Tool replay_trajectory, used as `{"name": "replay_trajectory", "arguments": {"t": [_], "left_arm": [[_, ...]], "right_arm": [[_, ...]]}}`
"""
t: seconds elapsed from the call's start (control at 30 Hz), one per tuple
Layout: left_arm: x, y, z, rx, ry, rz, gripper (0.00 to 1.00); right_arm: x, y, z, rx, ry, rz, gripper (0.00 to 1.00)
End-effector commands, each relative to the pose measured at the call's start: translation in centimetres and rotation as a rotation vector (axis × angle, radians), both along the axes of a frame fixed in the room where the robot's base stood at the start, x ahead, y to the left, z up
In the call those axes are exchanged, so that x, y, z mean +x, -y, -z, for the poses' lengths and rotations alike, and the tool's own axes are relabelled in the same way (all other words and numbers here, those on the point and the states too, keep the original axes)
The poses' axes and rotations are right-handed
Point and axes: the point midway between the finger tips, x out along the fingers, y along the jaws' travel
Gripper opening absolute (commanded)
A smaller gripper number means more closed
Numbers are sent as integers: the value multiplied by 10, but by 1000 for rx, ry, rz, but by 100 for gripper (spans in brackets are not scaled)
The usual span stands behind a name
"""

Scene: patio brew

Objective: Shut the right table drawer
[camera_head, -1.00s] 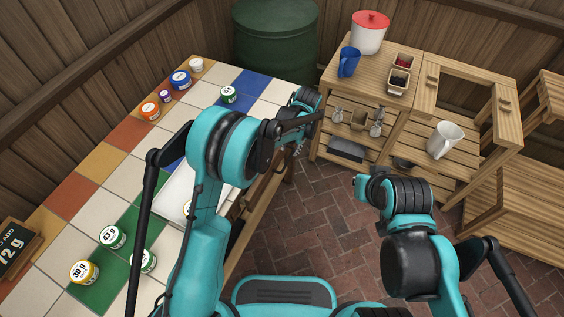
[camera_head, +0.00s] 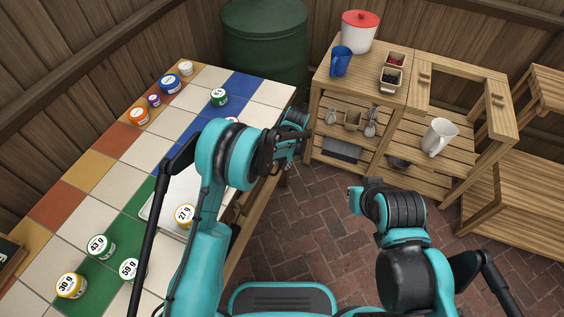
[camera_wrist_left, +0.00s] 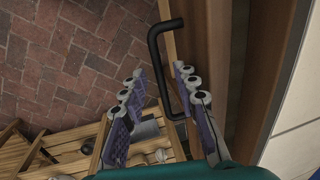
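The black bar handle (camera_wrist_left: 156,62) of the table drawer shows in the left wrist view, fixed to a wooden front. My left gripper (camera_wrist_left: 158,76) is open there, with one padded finger on each side of the handle bar. The fingers look apart from the bar. In the head view my left gripper (camera_head: 290,152) is at the table's right side, partly hidden by its own arm. The drawer is mostly hidden in the head view, so how far out it stands cannot be told. My right arm is over the brick floor; its fingers cannot be made out.
The tiled table (camera_head: 265,117) holds several labelled jars and a white tray (camera_head: 152,206). A wooden shelf unit (camera_head: 318,85) with a blue jug (camera_head: 341,62) and a white pitcher (camera_head: 438,137) stands beyond. A green barrel (camera_head: 265,45) is at the back. Brick floor (camera_head: 300,225) between is clear.

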Motion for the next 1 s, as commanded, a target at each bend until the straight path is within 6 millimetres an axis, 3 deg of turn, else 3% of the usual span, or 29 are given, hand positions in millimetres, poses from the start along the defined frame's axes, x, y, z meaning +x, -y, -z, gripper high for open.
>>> {"name": "replay_trajectory", "arguments": {"t": [0.03, 0.13, 0.17, 0.4, 0.7, 0.97, 1.0], "left_arm": [[0, 0, 0, 0, 0, 0, 30], [0, 0, 0, 0, 0, 0, 4], [0, 0, 0, 0, 0, 0, 0], [1, -1, -1, 0, 0, -1, 0], [17, -40, -1, 0, 0, -3, 0], [18, -44, -1, 3, 3, -1, 0], [19, -44, -1, 3, 3, -1, 11]], "right_arm": [[0, 0, 0, 0, 0, 0, 0], [0, 0, 0, 0, 0, 0, 0], [0, 0, 0, 0, 0, 0, 0], [0, 0, 0, 0, 0, 0, 0], [0, 0, -1, 0, 0, 0, 0], [0, 0, -1, 0, 0, 0, 0], [0, 0, -1, 0, 0, 0, 0]]}}
